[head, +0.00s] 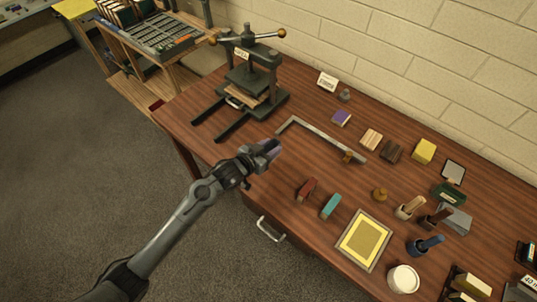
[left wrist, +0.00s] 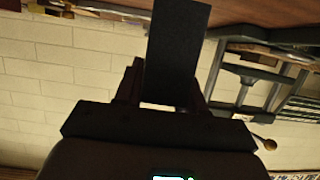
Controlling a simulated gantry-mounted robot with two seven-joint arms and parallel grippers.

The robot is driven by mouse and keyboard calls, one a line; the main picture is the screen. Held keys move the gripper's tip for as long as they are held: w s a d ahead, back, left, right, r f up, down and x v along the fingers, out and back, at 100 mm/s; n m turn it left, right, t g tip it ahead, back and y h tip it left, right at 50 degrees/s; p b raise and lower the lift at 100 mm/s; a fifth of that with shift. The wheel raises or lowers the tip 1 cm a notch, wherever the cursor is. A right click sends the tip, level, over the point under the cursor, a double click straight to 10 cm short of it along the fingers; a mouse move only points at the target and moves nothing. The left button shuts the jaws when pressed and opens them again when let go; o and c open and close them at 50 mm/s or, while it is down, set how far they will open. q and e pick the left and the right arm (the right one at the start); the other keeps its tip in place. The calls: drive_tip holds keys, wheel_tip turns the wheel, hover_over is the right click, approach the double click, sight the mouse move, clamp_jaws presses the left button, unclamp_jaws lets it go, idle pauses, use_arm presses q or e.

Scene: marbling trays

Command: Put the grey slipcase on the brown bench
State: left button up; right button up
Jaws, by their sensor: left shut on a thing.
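The brown bench (head: 235,153) runs diagonally along the wall in the head view. My left gripper (head: 262,154) is over its front edge, left of the red and teal blocks. It is shut on a flat, dark grey slab that I take for the grey slipcase (left wrist: 178,45), which sticks out from between the fingers in the left wrist view. In the head view the slipcase (head: 272,147) is small and mostly hidden by the gripper. I cannot tell from the frames whether it touches the bench. My right gripper is not in view.
A dark press (head: 245,80) stands at the bench's left end. A metal corner frame (head: 315,135) lies just beyond my left gripper. Red (head: 306,189) and teal (head: 330,206) blocks and a yellow framed tray (head: 364,240) lie to the right. Bare wood lies between.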

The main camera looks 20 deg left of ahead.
use_arm(q)
drive_tip(key=shift+a+f, duration=0.2)
drive_tip(key=shift+f, duration=0.05)
drive_tip(key=shift+f+b, duration=0.3)
drive_tip(key=shift+f, duration=1.6)
drive_tip(key=shift+f, duration=0.15)
drive_tip(key=o, duration=1)
drive_tip(key=shift+o, duration=0.2)
